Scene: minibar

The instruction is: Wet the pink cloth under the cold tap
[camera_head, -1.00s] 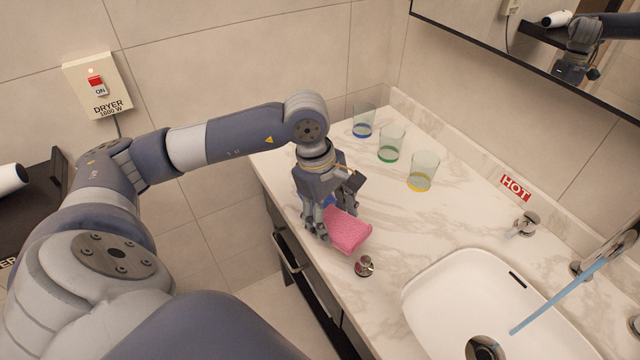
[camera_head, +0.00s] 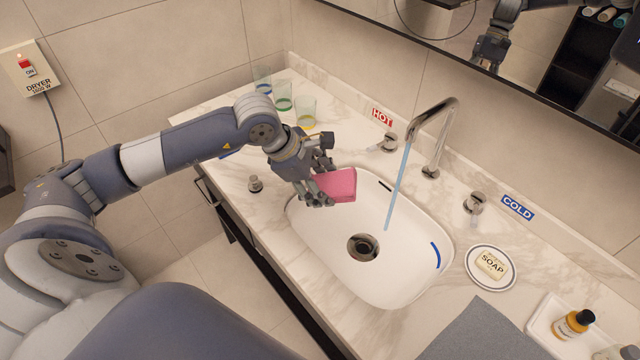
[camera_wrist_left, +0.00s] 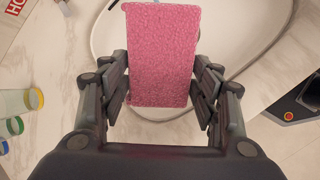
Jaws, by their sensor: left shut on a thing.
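My left gripper (camera_head: 318,188) is shut on the pink cloth (camera_head: 337,184), a thick folded block. It holds the cloth over the left rim of the white sink (camera_head: 330,255). In the left wrist view the cloth (camera_wrist_left: 160,55) sits between both fingers. A blue stream of water (camera_head: 397,190) falls from the curved faucet (camera_head: 436,125) into the sink, to the right of the cloth and apart from it. The cold tap knob (camera_head: 474,203) stands beside the blue COLD label (camera_head: 517,207). The hot tap knob (camera_head: 388,141) is by the red HOT label (camera_head: 382,117). My right gripper is not in view.
Several tumblers (camera_head: 306,112) stand at the back left of the counter. A small metal knob (camera_head: 255,184) is left of the sink. A soap dish (camera_head: 491,285), grey cloth (camera_head: 475,332) and bottle tray (camera_head: 543,325) lie to the right.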

